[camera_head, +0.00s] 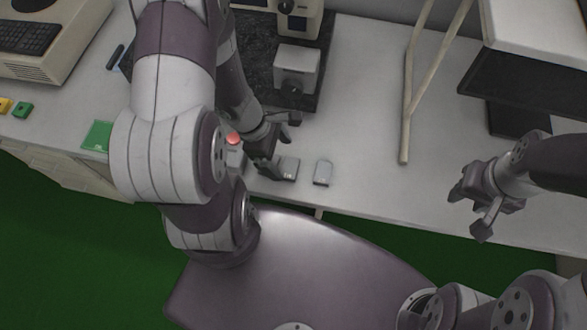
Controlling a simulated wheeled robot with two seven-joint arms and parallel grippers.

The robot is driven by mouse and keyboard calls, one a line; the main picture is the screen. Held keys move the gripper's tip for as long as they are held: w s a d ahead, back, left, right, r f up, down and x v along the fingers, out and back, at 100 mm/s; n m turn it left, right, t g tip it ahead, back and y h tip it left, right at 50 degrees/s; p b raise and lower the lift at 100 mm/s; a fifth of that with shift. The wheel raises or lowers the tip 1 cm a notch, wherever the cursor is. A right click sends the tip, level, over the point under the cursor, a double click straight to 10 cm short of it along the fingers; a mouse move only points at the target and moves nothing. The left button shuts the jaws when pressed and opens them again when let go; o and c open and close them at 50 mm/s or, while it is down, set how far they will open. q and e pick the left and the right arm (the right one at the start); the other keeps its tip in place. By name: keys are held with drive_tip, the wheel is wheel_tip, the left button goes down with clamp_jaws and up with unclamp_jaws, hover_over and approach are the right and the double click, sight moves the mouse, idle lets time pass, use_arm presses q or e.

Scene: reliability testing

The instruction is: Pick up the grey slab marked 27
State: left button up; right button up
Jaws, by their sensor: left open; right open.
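Two small grey slabs lie on the light worktop near its front edge. One grey slab (289,169) is right by my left gripper, and another grey slab (323,173) lies a little to the right of it. Their markings are too small to read, so I cannot tell which is 27. A further grey piece (235,160) is partly hidden behind my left arm. My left gripper (282,146) is open just above and behind the nearer slab; I cannot tell whether it touches it. My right gripper (470,211) is open and empty at the right, away from the slabs.
A red dome (233,138) shows beside my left arm. A grey device (297,69) stands on a dark speckled plate behind the slabs. A wooden frame (406,110) and a dark monitor-like box (520,85) stand to the right. The worktop (365,150) right of the slabs is clear.

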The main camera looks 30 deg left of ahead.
sight(289, 167)
use_arm(q)
drive_tip(key=x, duration=0.1)
drive_tip(key=b+x, duration=0.1)
drive_tip(key=x, duration=0.2)
drive_tip(key=shift+w+a+f, duration=0.1)
drive_tip(key=shift+a+f, duration=0.1)
drive_tip(key=shift+f, duration=0.2)
drive_tip(key=shift+w+d+f+b, duration=0.2)
drive_tip(key=shift+f+b, duration=0.1)
drive_tip(key=shift+f, duration=0.1)
drive_tip(key=shift+s+d, duration=0.1)
drive_tip(key=shift+c, duration=0.3)
drive_tip(key=c, duration=1.1)
drive_tip(key=shift+c, duration=0.2)
drive_tip(key=shift+r, duration=0.2)
